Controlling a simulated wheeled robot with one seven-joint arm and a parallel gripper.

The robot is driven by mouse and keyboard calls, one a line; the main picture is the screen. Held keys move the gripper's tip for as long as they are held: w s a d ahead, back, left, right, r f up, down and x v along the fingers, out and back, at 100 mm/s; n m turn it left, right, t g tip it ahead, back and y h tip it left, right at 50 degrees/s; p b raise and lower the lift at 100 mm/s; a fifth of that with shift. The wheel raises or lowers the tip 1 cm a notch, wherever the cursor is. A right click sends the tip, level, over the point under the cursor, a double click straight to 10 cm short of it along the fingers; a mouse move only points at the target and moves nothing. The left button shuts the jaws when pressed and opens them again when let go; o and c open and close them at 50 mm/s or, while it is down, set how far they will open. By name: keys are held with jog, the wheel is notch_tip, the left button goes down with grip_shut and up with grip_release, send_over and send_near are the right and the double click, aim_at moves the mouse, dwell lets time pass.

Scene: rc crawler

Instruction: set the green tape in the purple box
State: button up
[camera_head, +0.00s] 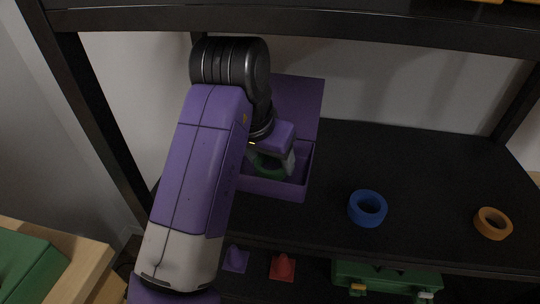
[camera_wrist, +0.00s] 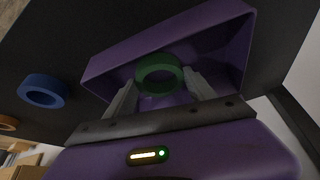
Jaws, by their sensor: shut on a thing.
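The green tape (camera_wrist: 158,75) is a ring held between the two fingers of my gripper (camera_wrist: 160,88) in the wrist view. In the head view the tape (camera_head: 270,165) shows partly behind my gripper (camera_head: 274,160). The purple box (camera_head: 273,188) stands on the black shelf with its lid (camera_head: 298,105) raised at the back. My gripper points down into the open box, with the tape within its walls. The box (camera_wrist: 118,62) also shows around the tape in the wrist view. I cannot tell whether the tape touches the box floor. My arm hides the box's left side.
A blue tape (camera_head: 367,208) and an orange tape (camera_head: 493,223) lie on the black shelf (camera_head: 420,175) to the right of the box. A lower level holds a purple cone (camera_head: 235,259), a red cone (camera_head: 282,268) and a green case (camera_head: 385,277). An upper shelf edge (camera_head: 330,22) crosses above.

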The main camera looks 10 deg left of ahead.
jog(key=shift+f, duration=0.2)
jog(key=o, duration=1.5)
jog(key=shift+r, duration=0.1)
jog(key=shift+r, duration=0.25)
jog(key=v, duration=0.4)
jog(key=shift+f, duration=0.1)
jog(key=s+a, duration=0.1)
jog(key=s, duration=0.2)
jog(key=s+a, duration=0.1)
jog(key=s, duration=0.3)
jog(key=s+a, duration=0.1)
jog(key=s, duration=0.3)
jog(key=shift+a+f, duration=0.1)
jog(key=shift+a, duration=0.2)
jog(key=shift+w, duration=0.1)
